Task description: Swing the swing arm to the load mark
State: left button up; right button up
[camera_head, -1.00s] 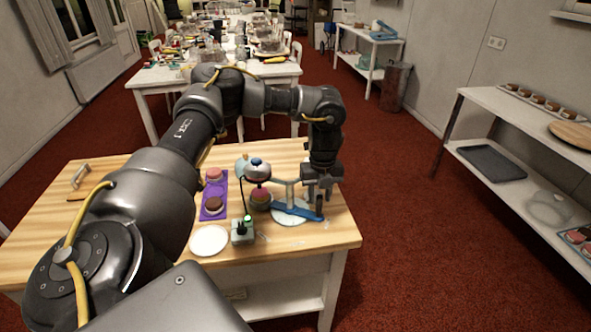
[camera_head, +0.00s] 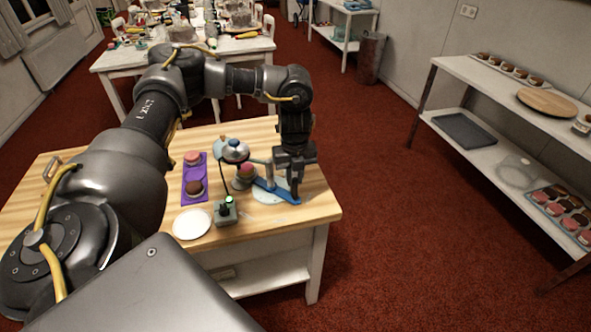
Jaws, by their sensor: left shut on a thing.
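The blue swing arm (camera_head: 264,185) lies low over the table beside a turntable unit with a grey-and-blue domed top (camera_head: 234,149). It points right and toward the near side. My left gripper (camera_head: 294,190) reaches down from above and is shut on the swing arm near its outer end; the fingers partly hide that end. A pale round disc (camera_head: 264,198) lies under the arm. Faint light marks show on the wood in front of it, too small to read as the load mark. My right gripper is not in view.
A purple tray (camera_head: 187,181) with round cakes, a white plate (camera_head: 192,224) and a small box with a green-lit button (camera_head: 226,212) stand left of the swing arm. The wooden table (camera_head: 318,210) is bare at its right end. Shelves (camera_head: 490,150) stand at the right.

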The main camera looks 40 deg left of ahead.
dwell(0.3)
pick_arm(q)
jog(key=shift+s+r+p, duration=0.1)
jog(key=shift+s+p, duration=0.25)
jog(key=shift+s, duration=0.2)
jog(key=shift+s+a+p, duration=0.15)
jog(key=shift+s+p, duration=0.25)
jog(key=shift+s, duration=0.6)
jog(key=shift+s+a+p, duration=0.3)
jog(key=shift+s+p, duration=0.05)
jog(key=shift+s, duration=0.3)
jog(key=shift+s+a+p, duration=0.25)
jog(key=shift+s+p, duration=0.05)
jog(key=shift+s, duration=0.3)
